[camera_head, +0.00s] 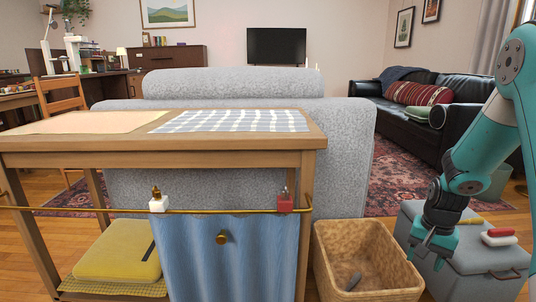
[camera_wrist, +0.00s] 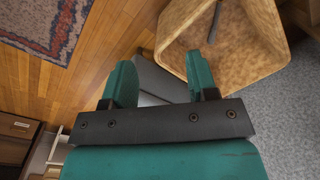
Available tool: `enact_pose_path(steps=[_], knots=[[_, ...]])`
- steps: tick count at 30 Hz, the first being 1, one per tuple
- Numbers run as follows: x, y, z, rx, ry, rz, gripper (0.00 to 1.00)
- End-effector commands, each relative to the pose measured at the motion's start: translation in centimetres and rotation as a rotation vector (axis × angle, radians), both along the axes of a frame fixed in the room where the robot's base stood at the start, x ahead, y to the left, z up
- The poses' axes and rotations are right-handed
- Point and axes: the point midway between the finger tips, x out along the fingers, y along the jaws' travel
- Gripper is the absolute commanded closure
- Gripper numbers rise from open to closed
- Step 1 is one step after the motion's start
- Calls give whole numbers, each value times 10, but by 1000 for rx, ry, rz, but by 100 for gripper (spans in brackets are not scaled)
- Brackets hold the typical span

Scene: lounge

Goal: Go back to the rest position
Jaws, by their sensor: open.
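My gripper (camera_head: 427,260) hangs from the teal arm at the right of the head view, fingers pointing down. It is beside the right rim of the wicker basket (camera_head: 330,240) and in front of the grey storage box (camera_head: 462,262). In the wrist view my gripper (camera_wrist: 162,75) shows two teal fingers spread apart with nothing between them. The basket (camera_wrist: 262,50) is beyond the right finger there. A dark grey object (camera_head: 353,281) lies inside the basket; it also shows in the wrist view (camera_wrist: 214,22).
A wooden table (camera_head: 316,140) with a checked cloth (camera_head: 235,121) fills the left. A brass rail with a blue curtain (camera_head: 240,255) runs along its front. A grey sofa (camera_head: 345,165) stands behind. Red and white items (camera_head: 499,236) lie on the storage box. A patterned rug (camera_head: 400,185) lies beyond.

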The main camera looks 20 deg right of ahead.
Motion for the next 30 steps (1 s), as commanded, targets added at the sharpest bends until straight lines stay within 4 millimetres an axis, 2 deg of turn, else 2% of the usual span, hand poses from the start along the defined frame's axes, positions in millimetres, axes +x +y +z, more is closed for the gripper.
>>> enact_pose_path(steps=[5, 8, 11, 14, 15, 17, 18, 21, 24, 30], knots=[[10, 36, 30, 18, -30, 118, 47], [14, 66, 51, 34, -51, 210, 47], [15, 100, 76, 52, -76, 321, 47], [10, 144, 107, 76, -106, 469, 47], [4, 166, 123, 89, -122, 544, 47], [-8, 201, 147, 110, -147, 673, 47], [-20, 224, 162, 126, -162, 764, 47], [-52, 271, 192, 161, -195, 968, 47], [-86, 304, 214, 190, -222, 1147, 47], [-158, 347, 247, 243, -269, 1470, 47]])
